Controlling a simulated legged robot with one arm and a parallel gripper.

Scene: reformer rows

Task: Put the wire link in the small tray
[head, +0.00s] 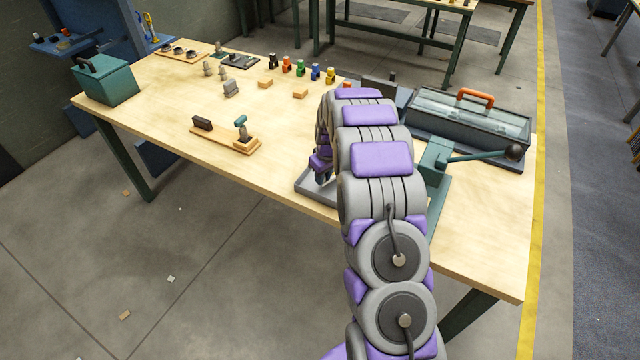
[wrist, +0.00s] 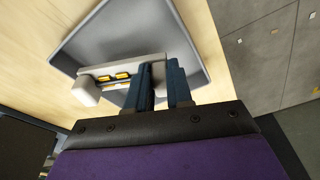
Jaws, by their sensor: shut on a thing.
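The small tray (head: 303,187) is grey and shallow and sits at the front edge of the workbench, partly hidden behind my arm. In the wrist view the tray (wrist: 128,28) lies below my gripper. My gripper (wrist: 160,82) is shut on the wire link (wrist: 122,69), a pale grey piece with end blocks and yellow parts along its middle. The link appears over the tray's inside; I cannot tell whether it touches the floor. In the head view my gripper (head: 322,168) is above the tray, and the link is hidden.
A green lever press (head: 435,160) and a clear-lidded toolbox (head: 470,115) stand to the right. A wooden stand (head: 228,140) lies left of the tray, with bare bench between. Several coloured pieces (head: 300,68) stand in a row at the back. A green box (head: 105,82) is far left.

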